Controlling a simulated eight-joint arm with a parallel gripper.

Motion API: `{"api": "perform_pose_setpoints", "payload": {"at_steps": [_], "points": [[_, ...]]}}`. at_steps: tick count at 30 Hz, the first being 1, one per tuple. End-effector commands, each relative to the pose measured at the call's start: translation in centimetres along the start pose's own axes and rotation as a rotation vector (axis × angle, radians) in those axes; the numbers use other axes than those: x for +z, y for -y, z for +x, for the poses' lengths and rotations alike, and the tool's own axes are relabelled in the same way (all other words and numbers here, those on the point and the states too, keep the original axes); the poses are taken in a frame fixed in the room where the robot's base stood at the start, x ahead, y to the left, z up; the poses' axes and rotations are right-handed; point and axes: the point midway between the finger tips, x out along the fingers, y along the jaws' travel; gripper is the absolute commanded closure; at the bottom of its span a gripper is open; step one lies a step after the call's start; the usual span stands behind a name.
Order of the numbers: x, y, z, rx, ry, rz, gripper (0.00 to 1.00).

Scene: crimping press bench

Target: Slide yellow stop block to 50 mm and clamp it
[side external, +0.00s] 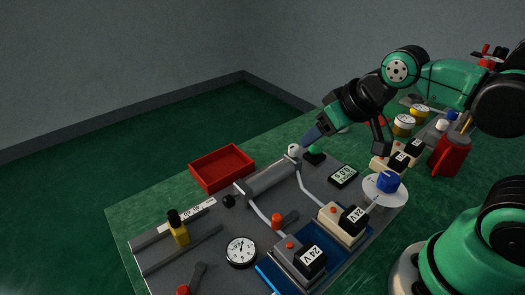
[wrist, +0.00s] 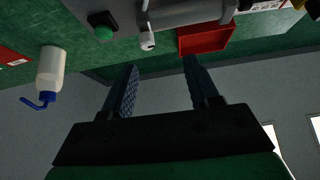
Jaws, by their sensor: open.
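The yellow stop block (side external: 179,231) with a dark knob on top stands at the left end of the bench plate, beside a white scale strip (side external: 186,215) with small markings. I cannot read its exact position on the scale. My gripper (side external: 312,136) is above the back of the plate, near the green button (side external: 314,152) and the far end of the grey press cylinder (side external: 270,176), well to the right of the block. In the wrist view my gripper (wrist: 160,85) has its two fingers apart with nothing between them. The block is not clearly visible in the wrist view.
A red tray (side external: 221,167) lies behind the plate; it also shows in the wrist view (wrist: 207,39). A dial gauge (side external: 241,251), 24 V boxes (side external: 310,260) and a small display (side external: 343,176) crowd the plate. A white bottle with a blue nozzle (wrist: 50,72) shows in the wrist view.

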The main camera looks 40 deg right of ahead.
Motion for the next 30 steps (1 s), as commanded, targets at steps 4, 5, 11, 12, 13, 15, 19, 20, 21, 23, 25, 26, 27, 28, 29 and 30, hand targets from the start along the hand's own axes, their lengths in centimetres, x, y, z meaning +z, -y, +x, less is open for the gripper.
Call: {"api": "perform_pose_setpoints", "payload": {"at_steps": [4, 5, 11, 12, 13, 15, 19, 20, 21, 23, 25, 26, 27, 28, 29, 30], "points": [[-2.5, 2.7, 0.0, -0.041, 0.088, 0.047, 0.46], [-3.1, 3.5, 0.1, -0.049, 0.113, 0.061, 0.46], [-6.0, 10.0, 1.7, -0.061, 0.297, 0.153, 0.46], [-6.3, 11.4, 2.2, -0.055, 0.333, 0.170, 0.46], [-6.5, 12.5, 2.6, -0.048, 0.359, 0.182, 0.46], [-6.6, 15.1, 3.5, -0.028, 0.418, 0.208, 0.46], [-5.9, 19.6, 5.2, 0.025, 0.507, 0.248, 0.46], [-5.7, 20.4, 5.6, 0.037, 0.523, 0.256, 0.46], [-5.3, 21.4, 6.0, 0.054, 0.541, 0.264, 0.46], [-4.8, 22.6, 6.5, 0.075, 0.563, 0.275, 0.46], [-4.3, 23.6, 6.9, 0.094, 0.579, 0.285, 0.46], [-4.1, 23.9, 7.0, 0.100, 0.584, 0.287, 0.46], [-4.0, 24.1, 7.2, 0.106, 0.588, 0.291, 0.46], [-3.8, 24.3, 7.3, 0.109, 0.591, 0.292, 0.46], [-3.7, 24.4, 7.5, 0.111, 0.592, 0.293, 0.46], [-3.4, 24.4, 7.8, 0.112, 0.593, 0.294, 0.46]]}}
